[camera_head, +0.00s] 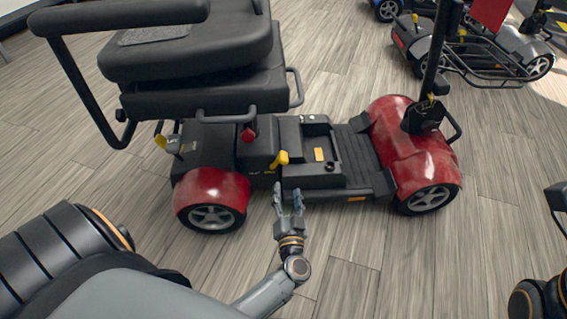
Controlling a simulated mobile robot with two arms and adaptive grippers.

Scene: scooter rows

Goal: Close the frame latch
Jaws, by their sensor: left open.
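A red and black scooter (264,148) stands across the middle of the view, its seat folded over at the left. A yellow lever (281,158) sits on the near side of its black frame, tilted up; it looks like the frame latch, but I cannot tell whether it is open or closed. A red knob (248,135) is left of it, and other yellow levers show at the rear and at the tiller base. My left gripper (288,189) is open and empty, fingers pointing at the scooter's near side, just below the yellow lever and apart from it. My right gripper does not show.
The scooter's red rear fender (211,187) and front fender (408,140) flank the low deck. More scooters (470,45) stand at the back right. The wood-look floor (390,255) in front of the scooter is clear. Dark parts show at the right edge.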

